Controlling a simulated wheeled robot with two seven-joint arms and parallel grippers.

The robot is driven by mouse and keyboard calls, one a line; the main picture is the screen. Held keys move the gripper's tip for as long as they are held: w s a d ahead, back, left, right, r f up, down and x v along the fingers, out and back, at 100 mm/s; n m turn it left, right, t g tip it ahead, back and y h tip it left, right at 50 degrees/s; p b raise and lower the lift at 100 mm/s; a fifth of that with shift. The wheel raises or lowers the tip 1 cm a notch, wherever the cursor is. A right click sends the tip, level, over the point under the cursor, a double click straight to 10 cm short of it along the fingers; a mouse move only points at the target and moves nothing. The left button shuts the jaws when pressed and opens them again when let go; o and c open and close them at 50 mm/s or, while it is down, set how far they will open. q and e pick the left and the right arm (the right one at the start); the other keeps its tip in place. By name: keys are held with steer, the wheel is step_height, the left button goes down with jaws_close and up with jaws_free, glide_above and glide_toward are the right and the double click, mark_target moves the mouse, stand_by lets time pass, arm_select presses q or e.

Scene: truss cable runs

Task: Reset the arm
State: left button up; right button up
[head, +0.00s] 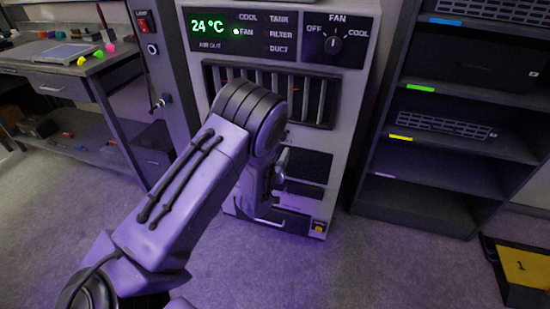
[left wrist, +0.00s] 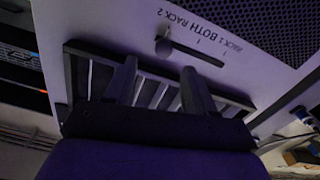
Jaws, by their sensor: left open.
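My left arm (head: 185,195) reaches up from the bottom of the head view. It bends at a dark ribbed joint in front of a grey cooling unit (head: 355,120). My left gripper (head: 280,172) is partly hidden behind the forearm there, pointing toward the unit's front. In the left wrist view its two fingers (left wrist: 160,80) stand apart with nothing between them. They show in front of a slatted vent (left wrist: 88,76). I cannot tell whether the fingertips touch it. My right gripper is not in view.
The unit has a green "24 °C" display (head: 208,26) and a fan knob (head: 333,44). A dark shelf rack (head: 425,205) stands right; a workbench (head: 60,75) stands left. A lever (left wrist: 190,52) beside "BOTH" and rack labels shows in the wrist view.

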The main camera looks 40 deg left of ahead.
arm_select(q)
steer(key=shift+v, duration=1.05)
